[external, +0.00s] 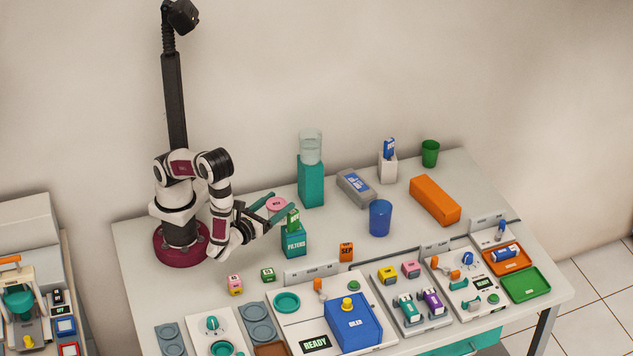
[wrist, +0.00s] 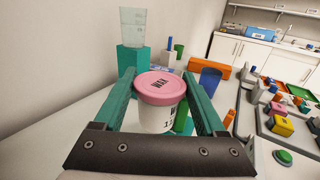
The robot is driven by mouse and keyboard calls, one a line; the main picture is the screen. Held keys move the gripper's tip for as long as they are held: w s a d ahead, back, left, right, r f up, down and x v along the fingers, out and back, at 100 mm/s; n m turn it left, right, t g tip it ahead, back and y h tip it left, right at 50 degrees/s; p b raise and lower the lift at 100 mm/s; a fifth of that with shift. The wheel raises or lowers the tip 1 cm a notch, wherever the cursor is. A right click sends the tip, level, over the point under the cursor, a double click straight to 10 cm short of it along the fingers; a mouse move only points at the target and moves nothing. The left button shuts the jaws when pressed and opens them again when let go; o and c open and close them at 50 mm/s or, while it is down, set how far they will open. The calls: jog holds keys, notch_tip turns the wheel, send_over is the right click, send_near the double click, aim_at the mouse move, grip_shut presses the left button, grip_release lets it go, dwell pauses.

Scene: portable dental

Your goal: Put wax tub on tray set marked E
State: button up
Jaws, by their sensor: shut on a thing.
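In the external view the tub's pink lid (external: 276,204) shows at my gripper (external: 279,205), raised over the back left of the table, close to the teal FILTERS box (external: 293,243). An orange tray (external: 507,262) and a green tray (external: 526,285) lie at the table's right end. I cannot read a mark E on any tray.
A teal dispenser (external: 311,180), grey box (external: 355,188), blue cup (external: 380,218) and orange block (external: 435,201) stand along the back. Panels with a blue box (external: 354,324), levers and small coloured blocks fill the front.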

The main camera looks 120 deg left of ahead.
notch_tip(320, 180, up, 10)
jog(key=shift+f, duration=0.25)
jog(key=w+a+f+n+g, duration=0.2)
jog(key=w+a+n+g, duration=0.15)
jog(key=w+a, duration=0.6)
jog(key=w+a+r+n+g, duration=0.15)
jog(key=w+a+g, duration=0.25)
jog(key=a, duration=0.8)
jog(key=s+a+f, duration=0.1)
jog(key=a+f, duration=0.2)
jog(key=s+a+f, duration=0.1)
jog(key=a+f, duration=0.3)
jog(key=s+a+f, duration=0.1)
jog(key=a+f, duration=0.2)
jog(key=f, duration=0.1)
jog(key=shift+s+a+f, duration=0.2)
jog(key=shift+s+a, duration=0.2)
send_over(357, 182)
notch_tip(357, 182, down, 4)
jog(key=shift+f, duration=0.1)
